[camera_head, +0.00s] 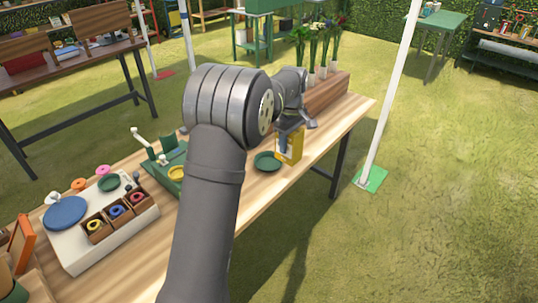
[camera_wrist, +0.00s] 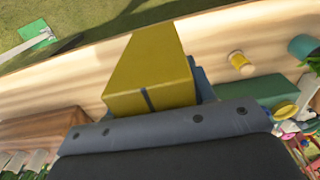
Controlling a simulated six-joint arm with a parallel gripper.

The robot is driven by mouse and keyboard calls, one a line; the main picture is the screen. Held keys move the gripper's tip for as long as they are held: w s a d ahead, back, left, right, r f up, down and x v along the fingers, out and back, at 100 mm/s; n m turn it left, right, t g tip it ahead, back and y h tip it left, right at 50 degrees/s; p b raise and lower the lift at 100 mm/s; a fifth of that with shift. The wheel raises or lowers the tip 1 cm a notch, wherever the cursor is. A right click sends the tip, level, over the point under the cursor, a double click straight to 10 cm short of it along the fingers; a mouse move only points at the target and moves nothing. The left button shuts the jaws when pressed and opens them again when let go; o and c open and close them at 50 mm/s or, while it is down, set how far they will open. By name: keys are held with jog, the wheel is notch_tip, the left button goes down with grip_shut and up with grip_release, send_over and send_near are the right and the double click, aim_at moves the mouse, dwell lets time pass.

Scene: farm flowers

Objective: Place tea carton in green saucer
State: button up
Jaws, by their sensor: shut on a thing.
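The yellow tea carton (camera_head: 296,147) is gripped near the right end of the wooden table. It also fills the middle of the wrist view (camera_wrist: 150,65). My gripper (camera_head: 286,138) is shut on the carton, with bluish-grey fingers at its sides. The dark green saucer (camera_head: 266,162) lies on the table just left of the carton and looks empty. The carton's lower end is close to the saucer's right edge in the picture. I cannot tell how high it is above the table. I cannot make out the saucer for certain in the wrist view.
A wooden planter (camera_head: 325,92) with leafy plants stands behind my gripper. A green stand (camera_head: 165,172) with a yellow ring is to the left. Further left, a white tray (camera_head: 75,255) holds a blue plate and small wooden boxes. A white pole (camera_head: 388,100) rises beyond the table's right end.

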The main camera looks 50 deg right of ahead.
jog(key=shift+w+f, duration=2.1)
jog(key=shift+f, duration=0.15)
jog(key=shift+w+f, duration=2.1)
jog(key=shift+f, duration=0.15)
jog(key=shift+f, duration=0.15)
jog(key=shift+f, duration=0.1)
jog(key=o, duration=1)
jog(key=shift+c, duration=0.2)
notch_tip(320, 180, up, 12)
jog(key=shift+r, duration=0.25)
jog(key=shift+f, duration=0.1)
